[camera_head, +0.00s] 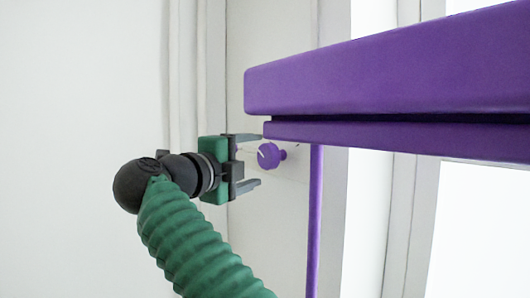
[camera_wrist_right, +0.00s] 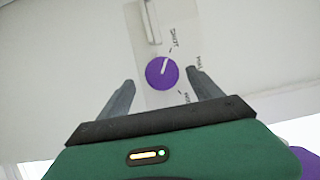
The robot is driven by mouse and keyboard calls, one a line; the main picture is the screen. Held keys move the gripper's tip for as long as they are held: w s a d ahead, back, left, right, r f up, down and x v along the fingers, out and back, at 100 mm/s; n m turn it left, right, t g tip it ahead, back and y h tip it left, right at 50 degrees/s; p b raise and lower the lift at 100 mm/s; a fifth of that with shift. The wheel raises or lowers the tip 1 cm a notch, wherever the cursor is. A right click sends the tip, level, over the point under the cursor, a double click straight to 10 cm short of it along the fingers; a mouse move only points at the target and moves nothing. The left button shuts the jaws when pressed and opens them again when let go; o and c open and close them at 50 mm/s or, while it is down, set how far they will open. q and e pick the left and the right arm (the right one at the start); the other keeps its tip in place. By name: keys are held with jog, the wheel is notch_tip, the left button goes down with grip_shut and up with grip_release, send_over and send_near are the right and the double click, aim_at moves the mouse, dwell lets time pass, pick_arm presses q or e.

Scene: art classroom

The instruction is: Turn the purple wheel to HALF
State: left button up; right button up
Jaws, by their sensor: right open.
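The purple wheel (camera_head: 269,155) is a small round knob on a pale plate on the wall. In the right wrist view the wheel (camera_wrist_right: 158,78) has a white pointer mark aimed up and slightly right, towards the label that reads like SHUT (camera_wrist_right: 174,38). Two more small labels sit right and lower right of the wheel; their words are hard to read. My right gripper (camera_head: 261,160) is open, with one finger on either side of the wheel in the picture. I see no finger touching it. My left gripper is not in view.
A large purple tabletop or beam (camera_head: 390,75) juts across the upper right, close above my upper fingertip in the head view. A thin purple post (camera_head: 315,220) stands right of the wheel. The white wall (camera_head: 75,130) at the left is clear.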

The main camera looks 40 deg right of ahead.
aim_at(266, 157)
jog(key=x, duration=0.1)
jog(key=p+x, duration=0.1)
jog(key=x, duration=0.3)
jog(key=shift+s+d+r, duration=0.2)
jog(key=shift+s+d, duration=0.05)
jog(key=shift+s, duration=0.05)
jog(key=shift+w+d, duration=0.1)
jog(key=shift+d, duration=0.3)
jog(key=shift+w+d+f, duration=0.15)
jog(key=shift+d+f, duration=0.05)
jog(key=shift+w+a, duration=0.1)
jog(key=shift+a, duration=0.05)
jog(key=shift+c, duration=0.8)
jog(key=shift+a, duration=0.15)
jog(key=c, duration=1.2)
jog(key=shift+f, duration=0.1)
